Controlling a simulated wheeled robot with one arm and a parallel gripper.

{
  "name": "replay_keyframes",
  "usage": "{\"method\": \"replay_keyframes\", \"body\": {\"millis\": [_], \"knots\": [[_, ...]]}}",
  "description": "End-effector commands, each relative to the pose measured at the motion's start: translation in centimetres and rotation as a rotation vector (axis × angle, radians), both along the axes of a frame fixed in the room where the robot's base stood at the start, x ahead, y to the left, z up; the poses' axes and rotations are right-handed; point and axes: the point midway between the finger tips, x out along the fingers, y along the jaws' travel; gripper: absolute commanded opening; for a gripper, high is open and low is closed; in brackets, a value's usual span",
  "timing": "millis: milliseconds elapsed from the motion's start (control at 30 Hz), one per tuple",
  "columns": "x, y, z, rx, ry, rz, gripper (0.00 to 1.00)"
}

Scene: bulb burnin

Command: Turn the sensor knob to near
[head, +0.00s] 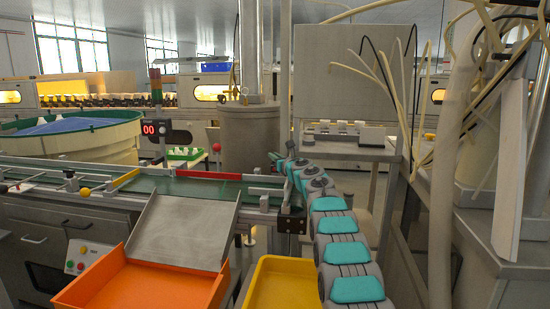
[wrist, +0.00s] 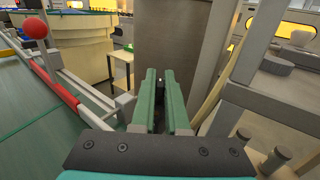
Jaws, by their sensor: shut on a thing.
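My gripper (head: 278,160) is at the far end of my arm, over the right end of the conveyor in the head view. In the wrist view my gripper (wrist: 160,78) shows two green fingers, nearly parallel with a narrow gap. A small dark piece with a pale dot, likely the sensor knob (wrist: 160,84), sits between the fingertips, and the fingers are shut on it. Most of it is hidden by the fingers, so its setting cannot be read. In the head view the knob is hidden behind my gripper and arm.
A grey chute (head: 185,232) leads to an orange tray (head: 190,290). A yellow tray (head: 285,275) stands beside my arm. A grey drum (head: 250,140) and metal frame (head: 394,190) stand close behind.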

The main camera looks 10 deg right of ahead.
Motion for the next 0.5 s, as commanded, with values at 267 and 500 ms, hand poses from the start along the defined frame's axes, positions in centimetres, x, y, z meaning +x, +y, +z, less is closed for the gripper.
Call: {"method": "replay_keyframes", "body": {"millis": [267, 500], "knots": [[0.04, 0.05, -0.12, -0.001, 0.001, 0.049, 0.0], [0.01, 0.01, 0.1, 0.001, -0.002, 0.059, 0.0]]}}
